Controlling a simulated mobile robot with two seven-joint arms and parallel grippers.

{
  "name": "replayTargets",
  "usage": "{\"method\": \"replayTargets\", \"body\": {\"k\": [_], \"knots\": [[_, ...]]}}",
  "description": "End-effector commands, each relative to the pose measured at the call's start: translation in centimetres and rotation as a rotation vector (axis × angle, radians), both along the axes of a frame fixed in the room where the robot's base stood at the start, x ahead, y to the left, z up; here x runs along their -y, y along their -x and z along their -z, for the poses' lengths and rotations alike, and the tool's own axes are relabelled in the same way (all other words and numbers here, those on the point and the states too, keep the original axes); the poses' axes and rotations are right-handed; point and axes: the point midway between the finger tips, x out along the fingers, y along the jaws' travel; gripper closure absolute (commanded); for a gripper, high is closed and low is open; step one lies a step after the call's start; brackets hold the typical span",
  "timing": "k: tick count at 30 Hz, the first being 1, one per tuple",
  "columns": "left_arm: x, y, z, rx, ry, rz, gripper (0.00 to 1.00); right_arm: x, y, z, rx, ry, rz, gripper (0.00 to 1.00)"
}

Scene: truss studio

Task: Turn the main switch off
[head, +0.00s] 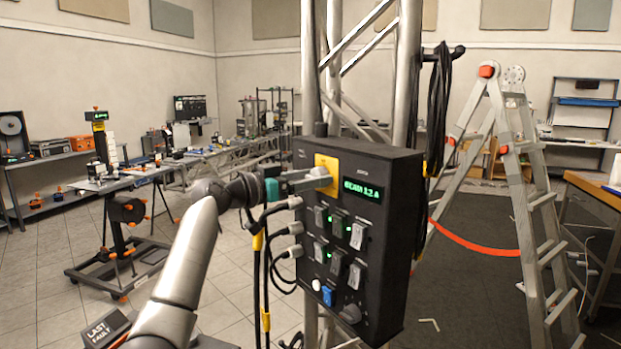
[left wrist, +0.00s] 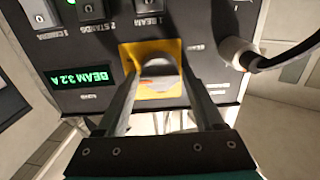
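The main switch is a grey knob (head: 321,172) on a yellow plate (head: 327,161) at the upper left of the black power box (head: 369,213). In the left wrist view the knob (left wrist: 158,76) shows against the yellow plate (left wrist: 160,93). My left gripper (head: 314,181) reaches in from the left, its fingers apart with one on each side of the knob. In the left wrist view the fingertips (left wrist: 160,70) overlap the knob's edges; whether they press on it is hidden. The green display (head: 363,190) on the box reads "BEAM 3.2 A". My right gripper is not in view.
Rocker switches with green lights (head: 338,222) fill the box front below the plate. Cables (head: 262,262) plug into its left side, close below my gripper. A metal truss (head: 309,70) rises behind it. A stepladder (head: 505,150) stands to the right.

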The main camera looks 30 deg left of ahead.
Motion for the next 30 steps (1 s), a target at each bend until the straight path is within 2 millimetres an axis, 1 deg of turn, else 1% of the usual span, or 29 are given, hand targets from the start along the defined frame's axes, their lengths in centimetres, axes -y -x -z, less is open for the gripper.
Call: {"method": "replayTargets", "body": {"k": [1,2,17,23,30], "knots": [[0.0,0.01,0.0,0.0,0.0,0.0,0.37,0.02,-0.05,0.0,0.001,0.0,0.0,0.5],[-0.01,0.02,0.01,0.0,0.0,0.0,0.41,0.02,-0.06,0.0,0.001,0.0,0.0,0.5],[-0.02,0.02,0.0,0.0,0.0,0.0,0.97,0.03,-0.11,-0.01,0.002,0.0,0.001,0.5],[-0.02,0.02,-0.01,-0.005,0.011,0.0,0.98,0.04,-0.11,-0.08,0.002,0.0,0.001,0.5],[-0.07,0.01,-0.06,-0.038,0.095,0.0,0.98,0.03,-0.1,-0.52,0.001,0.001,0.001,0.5]]}}
